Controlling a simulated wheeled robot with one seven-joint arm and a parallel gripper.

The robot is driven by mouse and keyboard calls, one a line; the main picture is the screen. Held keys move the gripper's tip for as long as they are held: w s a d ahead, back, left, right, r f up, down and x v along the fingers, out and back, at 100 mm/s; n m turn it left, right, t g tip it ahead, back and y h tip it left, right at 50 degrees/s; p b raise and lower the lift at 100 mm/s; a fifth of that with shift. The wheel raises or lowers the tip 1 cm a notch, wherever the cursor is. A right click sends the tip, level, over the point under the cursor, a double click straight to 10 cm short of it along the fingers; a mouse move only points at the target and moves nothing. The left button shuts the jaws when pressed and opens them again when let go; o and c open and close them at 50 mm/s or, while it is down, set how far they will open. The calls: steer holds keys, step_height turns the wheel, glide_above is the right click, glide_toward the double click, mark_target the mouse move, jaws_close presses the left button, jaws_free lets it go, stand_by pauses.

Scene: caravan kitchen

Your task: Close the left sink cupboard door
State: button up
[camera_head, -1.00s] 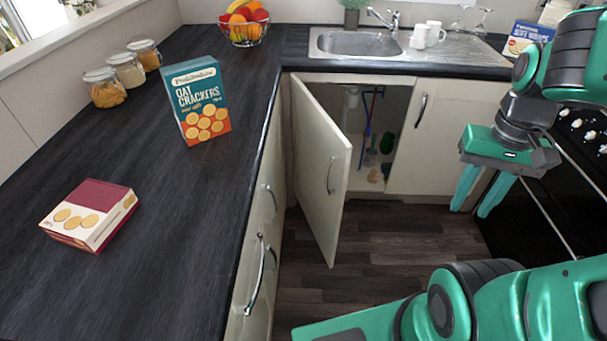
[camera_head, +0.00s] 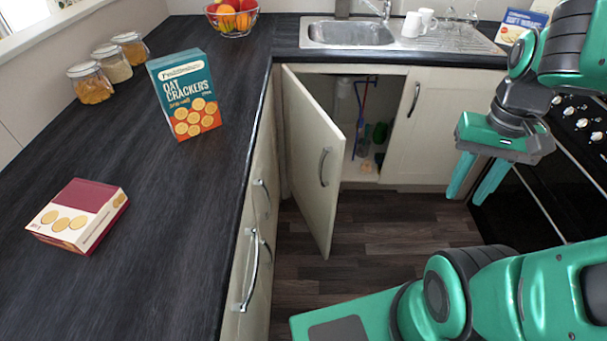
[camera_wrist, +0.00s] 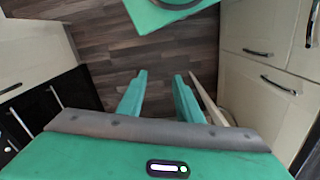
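The left sink cupboard door (camera_head: 314,158) stands wide open below the sink, swung out toward me, with its curved metal handle (camera_head: 324,167) on the face turned to the left counter. The cupboard interior (camera_head: 362,125) shows pipes and some bottles. My gripper (camera_head: 476,199) hangs to the right of the door, in front of the right cupboard door, well apart from the open door. Its two green fingers are spread with nothing between them. In the wrist view my gripper (camera_wrist: 156,92) also shows open and empty, and a thin pale door edge (camera_wrist: 206,100) lies just right of the fingers.
The right sink cupboard door (camera_head: 432,128) is closed. The black oven (camera_head: 530,200) stands at the right. The left counter (camera_head: 170,220) carries a cracker box (camera_head: 184,95), a small red box (camera_head: 78,216) and jars. Dark wooden floor (camera_head: 390,238) is clear between them.

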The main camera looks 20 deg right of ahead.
steer(key=shift+s+r, duration=0.15)
steer(key=shift+s, duration=0.2)
steer(key=c, duration=0.5)
steer(key=shift+r, duration=0.1)
jaws_close()
steer(key=w+a+f+n+t+h, duration=0.1)
steer(key=w+a+f+n+h, duration=0.2)
steer(key=w, duration=0.6)
steer(key=w+a+f+h, duration=0.15)
steer(key=w+a, duration=0.25)
steer(key=w, duration=0.5)
steer(key=w+a+f+n+t, duration=0.25)
steer(key=w+a, duration=0.25)
steer(key=a, duration=0.4)
steer(key=w+a+f+n+t, duration=0.1)
steer(key=w+a+f+t, duration=0.2)
steer(key=a, duration=0.6)
glide_toward(332, 163)
steer(key=w+a+f, duration=0.2)
steer(key=a+f, duration=0.1)
steer(key=shift+g+h, duration=0.45)
steer(key=shift+w+d+f, duration=0.1)
steer(key=shift+d, duration=0.9)
steer(key=shift+w+d, duration=0.1)
steer(key=shift+d, duration=0.95)
